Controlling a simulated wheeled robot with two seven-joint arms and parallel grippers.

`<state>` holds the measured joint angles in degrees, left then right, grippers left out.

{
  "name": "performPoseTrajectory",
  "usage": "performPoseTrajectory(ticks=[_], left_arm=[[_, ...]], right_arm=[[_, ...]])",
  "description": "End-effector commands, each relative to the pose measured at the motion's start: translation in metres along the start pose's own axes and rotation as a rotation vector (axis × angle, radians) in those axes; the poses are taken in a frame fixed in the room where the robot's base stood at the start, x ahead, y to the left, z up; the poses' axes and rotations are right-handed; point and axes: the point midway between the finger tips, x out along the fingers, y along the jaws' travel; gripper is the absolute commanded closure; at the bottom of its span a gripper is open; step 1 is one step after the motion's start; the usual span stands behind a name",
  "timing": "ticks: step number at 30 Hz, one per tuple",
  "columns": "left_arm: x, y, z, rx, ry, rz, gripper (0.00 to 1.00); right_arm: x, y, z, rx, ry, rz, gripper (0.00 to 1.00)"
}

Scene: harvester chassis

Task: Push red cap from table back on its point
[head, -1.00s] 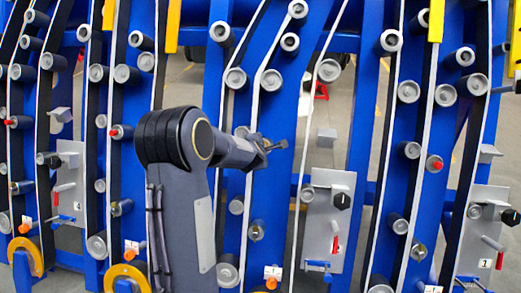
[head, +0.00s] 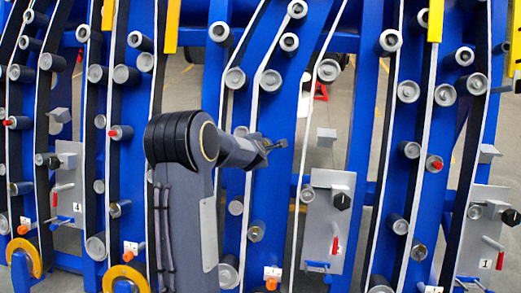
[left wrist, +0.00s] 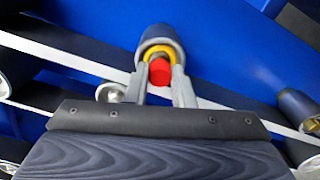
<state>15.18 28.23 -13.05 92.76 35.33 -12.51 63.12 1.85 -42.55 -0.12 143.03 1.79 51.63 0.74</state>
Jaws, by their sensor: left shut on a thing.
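The red cap (left wrist: 160,72) shows in the left wrist view between the two fingertips of my left gripper (left wrist: 162,74). The gripper is shut on it. Just beyond the cap is the grey end of a roller (left wrist: 156,33) with a yellow ring (left wrist: 176,54) inside. The cap overlaps this opening in the picture; I cannot tell whether it is seated in it or just in front. In the head view my left gripper (head: 275,146) is in front of the blue chassis panel and hides the held cap. My right gripper is not in view.
Blue panels (head: 268,190) with several grey rollers and white-edged belts stand close around the gripper. A grey plate (head: 322,225) with a black knob and red handle is to its right. Other red caps sit on rollers at left (head: 113,132) and right (head: 435,163).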

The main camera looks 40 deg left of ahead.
Motion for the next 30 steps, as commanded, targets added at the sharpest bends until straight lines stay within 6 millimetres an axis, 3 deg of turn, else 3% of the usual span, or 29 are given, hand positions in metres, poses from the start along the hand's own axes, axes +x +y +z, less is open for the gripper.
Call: performPoseTrajectory(ticks=[3, 4, 9, 20, 30], left_arm=[[0.003, -0.001, 0.000, 0.000, 0.000, 0.000, 0.99], [0.003, 0.000, 0.000, 0.000, 0.000, 0.000, 0.74], [0.003, 0.000, 0.000, 0.000, 0.000, 0.000, 0.53], [-0.005, 0.001, 0.000, 0.000, 0.000, 0.000, 0.53], [-0.060, 0.002, 0.001, -0.001, -0.001, 0.001, 0.53]], right_arm=[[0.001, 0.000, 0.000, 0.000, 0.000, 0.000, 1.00], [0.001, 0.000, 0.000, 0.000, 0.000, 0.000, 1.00], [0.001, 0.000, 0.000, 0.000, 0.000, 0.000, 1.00], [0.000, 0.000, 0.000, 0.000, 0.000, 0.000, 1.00], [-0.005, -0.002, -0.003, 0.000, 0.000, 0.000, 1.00]])
